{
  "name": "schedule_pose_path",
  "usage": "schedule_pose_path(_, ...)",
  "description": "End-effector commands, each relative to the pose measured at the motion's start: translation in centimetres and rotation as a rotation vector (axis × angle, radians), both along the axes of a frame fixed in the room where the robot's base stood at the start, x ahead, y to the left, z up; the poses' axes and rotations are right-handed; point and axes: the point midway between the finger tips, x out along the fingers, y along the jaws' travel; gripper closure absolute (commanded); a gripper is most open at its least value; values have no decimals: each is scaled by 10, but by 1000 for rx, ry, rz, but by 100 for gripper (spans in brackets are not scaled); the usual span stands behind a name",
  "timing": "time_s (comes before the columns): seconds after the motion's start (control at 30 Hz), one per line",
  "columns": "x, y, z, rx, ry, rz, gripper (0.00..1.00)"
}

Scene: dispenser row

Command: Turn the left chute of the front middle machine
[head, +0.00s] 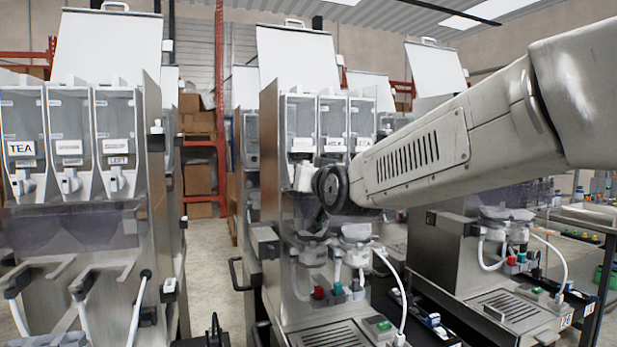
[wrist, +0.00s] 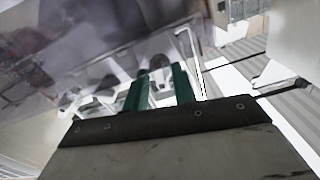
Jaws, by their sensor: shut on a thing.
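The front middle machine (head: 270,200) stands in the centre of the head view, with three clear canisters (head: 302,118) side by side and its lid raised. Its left chute (head: 303,178) is a white piece below the left canister, partly hidden by my wrist. The chutes to the right of it are hidden behind my arm. In the wrist view my gripper (wrist: 160,80) has two green fingers, shut on a small white part between their tips. That part appears to be the left chute. My fingertips are hidden in the head view.
A similar machine (head: 70,240) stands at the left, with chutes and hoses at its front. Another machine (head: 455,255) stands at the right, partly behind my arm. Mixing bowls, hoses and coloured buttons sit below my wrist. A floor gap (head: 208,270) separates the left and middle machines.

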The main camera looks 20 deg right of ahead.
Motion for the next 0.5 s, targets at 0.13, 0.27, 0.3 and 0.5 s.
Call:
schedule_pose_path(0.13,0,0,-2,-74,5,1,96)
schedule_pose_path(0.27,0,0,-2,-120,5,1,96)
schedule_pose_path(0.3,0,0,-2,-130,5,1,96)
schedule_pose_path(0.5,0,0,-2,-157,5,1,96)
